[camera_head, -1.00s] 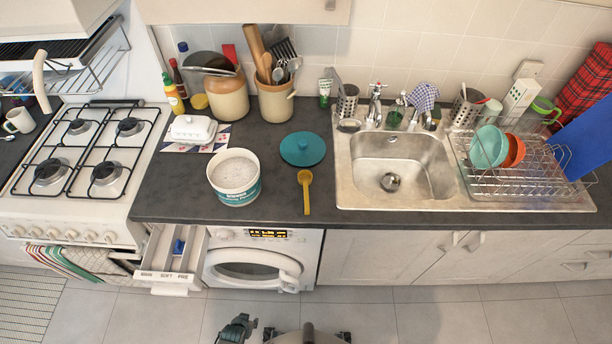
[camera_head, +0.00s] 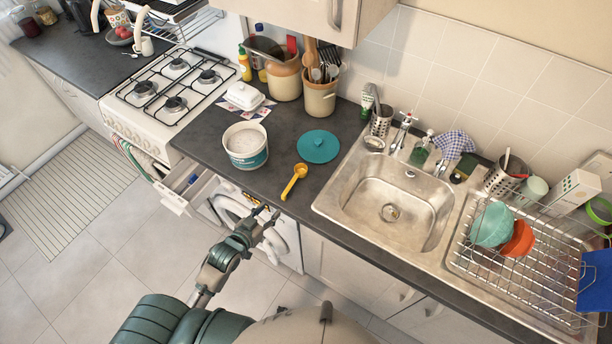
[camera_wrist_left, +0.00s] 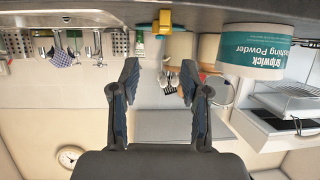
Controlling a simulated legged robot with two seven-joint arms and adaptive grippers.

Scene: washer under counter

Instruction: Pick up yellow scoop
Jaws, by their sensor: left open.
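The yellow scoop (camera_head: 293,182) lies on the dark counter with its handle toward the front edge. It also shows small at the top of the left wrist view (camera_wrist_left: 163,22), which appears upside down. My left gripper (camera_head: 266,213) is just in front of the counter edge, short of the scoop's handle and apart from it. Its two fingers are spread with nothing between them in the wrist view (camera_wrist_left: 159,75). My right gripper is in neither view.
A white tub of washing powder (camera_head: 246,146) stands left of the scoop, and a teal lid (camera_head: 318,147) lies behind it. The sink (camera_head: 390,210) is to the right. An open detergent drawer (camera_head: 184,190) sticks out below the counter, beside the washer (camera_head: 282,238).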

